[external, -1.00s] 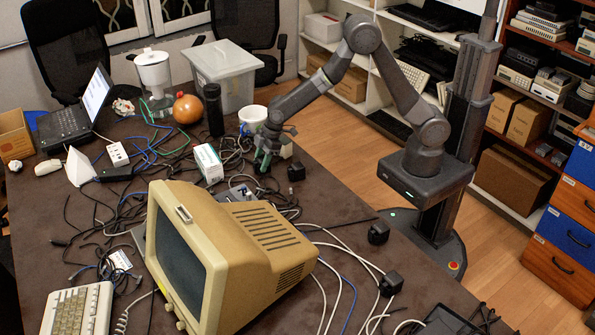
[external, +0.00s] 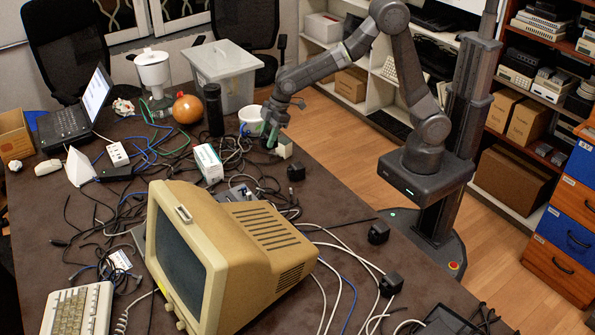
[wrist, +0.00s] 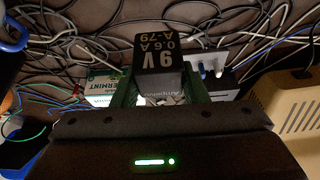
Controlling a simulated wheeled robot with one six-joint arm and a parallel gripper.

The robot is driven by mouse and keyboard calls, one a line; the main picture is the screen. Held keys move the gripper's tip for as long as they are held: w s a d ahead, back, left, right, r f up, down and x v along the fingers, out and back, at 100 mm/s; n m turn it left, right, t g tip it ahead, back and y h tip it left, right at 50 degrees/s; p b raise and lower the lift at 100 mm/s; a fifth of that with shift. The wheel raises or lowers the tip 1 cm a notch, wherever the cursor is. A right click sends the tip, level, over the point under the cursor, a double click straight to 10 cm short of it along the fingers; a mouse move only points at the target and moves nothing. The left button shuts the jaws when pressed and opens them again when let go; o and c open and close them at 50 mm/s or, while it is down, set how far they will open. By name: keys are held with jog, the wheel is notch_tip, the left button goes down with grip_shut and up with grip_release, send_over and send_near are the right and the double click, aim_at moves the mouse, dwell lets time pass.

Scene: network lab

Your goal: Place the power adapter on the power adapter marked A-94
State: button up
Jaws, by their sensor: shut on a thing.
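My gripper (external: 270,133) is above the table, near the white bucket, in the external view. In the wrist view its green fingers are shut on a black power adapter (wrist: 160,55). Its label reads upside down as 9V, 0.6A, A-79. The held adapter is hard to make out in the external view. Other black adapters lie on the table: one (external: 296,172) just below and right of my gripper, one (external: 378,232) near the right edge, and one (external: 391,284) further forward. I can read no A-94 mark on any of them.
The white bucket (external: 251,118), a white-green box (external: 208,162) and a beige monitor (external: 235,255) are around. Tangled cables cover the middle table. The strip along the right table edge (external: 335,205) is mostly bare.

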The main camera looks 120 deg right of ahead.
jog(key=s+a+r+p, duration=0.3)
jog(key=s+a+r, duration=0.1)
jog(key=s+a, duration=0.25)
send_over(296, 166)
jog(key=shift+n, duration=0.3)
notch_tip(296, 166, down, 6)
jog(key=shift+r, duration=0.1)
jog(key=shift+f, duration=2.2)
jog(key=o, duration=1.1)
jog(key=shift+s+r, duration=0.1)
jog(key=shift+r, duration=0.4)
jog(key=v, duration=1.1)
jog(key=shift+s+d+r, duration=0.1)
jog(key=shift+s, duration=0.1)
